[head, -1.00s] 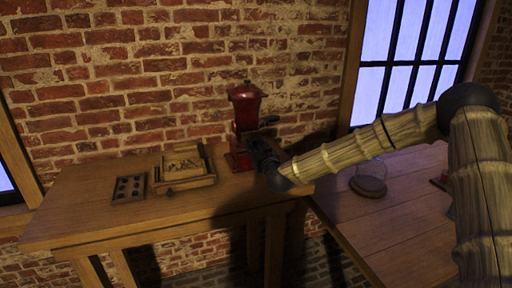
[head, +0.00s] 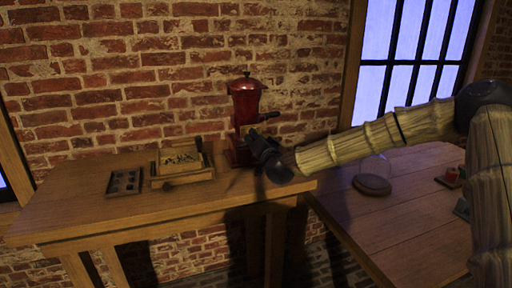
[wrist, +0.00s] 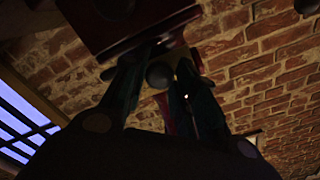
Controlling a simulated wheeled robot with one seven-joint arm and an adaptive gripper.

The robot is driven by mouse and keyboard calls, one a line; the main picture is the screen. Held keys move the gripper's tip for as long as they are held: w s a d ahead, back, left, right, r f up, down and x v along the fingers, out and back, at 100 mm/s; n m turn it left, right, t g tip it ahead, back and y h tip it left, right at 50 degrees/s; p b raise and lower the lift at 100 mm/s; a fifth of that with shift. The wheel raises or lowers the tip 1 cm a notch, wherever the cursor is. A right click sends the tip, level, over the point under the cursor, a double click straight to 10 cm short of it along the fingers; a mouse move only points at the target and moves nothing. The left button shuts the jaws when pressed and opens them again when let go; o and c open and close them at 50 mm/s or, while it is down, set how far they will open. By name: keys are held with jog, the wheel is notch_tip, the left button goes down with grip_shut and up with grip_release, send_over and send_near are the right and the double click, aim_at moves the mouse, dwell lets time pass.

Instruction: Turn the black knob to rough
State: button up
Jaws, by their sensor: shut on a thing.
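A red grinder (head: 246,103) with a dark lid knob on top stands at the back of the wooden bench, against the brick wall. My gripper (head: 254,143) is at the grinder's right side, partly covering its lower body. In the wrist view, the two fingers (wrist: 159,82) are on either side of a round black knob (wrist: 159,74), shut on it. The red body (wrist: 118,20) is at the top of that view. I cannot read any setting mark on the knob.
A wooden tray (head: 183,180) with small dark bits and a dark plate with several holes (head: 124,183) lie left on the bench (head: 75,215). A glass dome on a round base (head: 372,185) stands on the right table, with small red and green things (head: 450,177) at its far right.

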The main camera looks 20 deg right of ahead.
jog(key=shift+m+b, duration=1.2)
jog(key=shift+m, duration=0.6)
jog(key=shift+c, duration=0.2)
jog(key=o, duration=1)
jog(key=shift+d, duration=0.1)
jog(key=shift+o, duration=0.2)
jog(key=s, duration=1.2)
jog(key=shift+d, duration=0.15)
